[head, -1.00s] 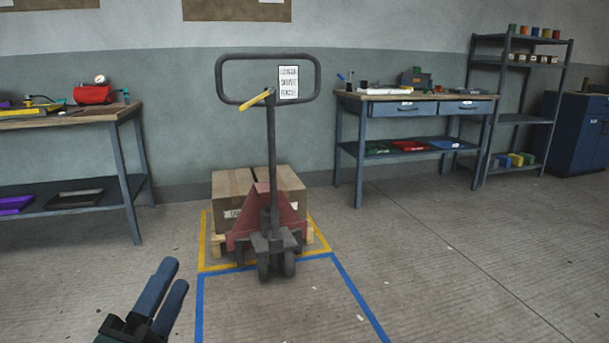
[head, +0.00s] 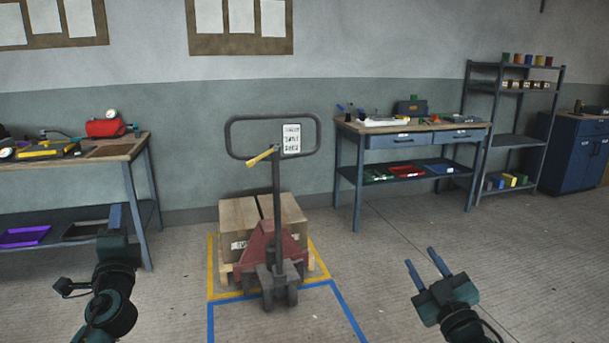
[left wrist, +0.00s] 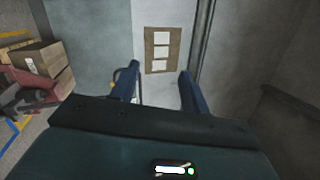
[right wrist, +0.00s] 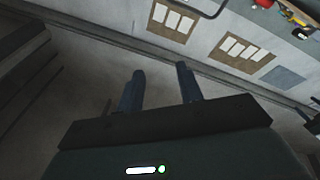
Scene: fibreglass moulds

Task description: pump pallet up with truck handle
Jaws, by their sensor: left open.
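The pallet truck (head: 268,248) stands in the middle of the head view, red with a dark upright handle (head: 275,205). The handle ends in a wide loop (head: 250,117) with a yellow lever (head: 262,157) and a white label. A cardboard box (head: 238,220) sits on a wooden pallet (head: 226,272) over the truck's forks; the forks are mostly hidden. My left gripper (head: 116,218) is raised left of the truck, open and empty, apart from the handle. My right gripper (head: 420,256) is open and empty, low to the right of the truck, also apart from it.
Yellow and blue floor lines (head: 348,318) frame the pallet and truck. A workbench (head: 140,150) stands at left, another with drawers (head: 410,130) at back right, then a shelf rack (head: 515,138) and blue cabinet (head: 572,155). The floor at right is clear.

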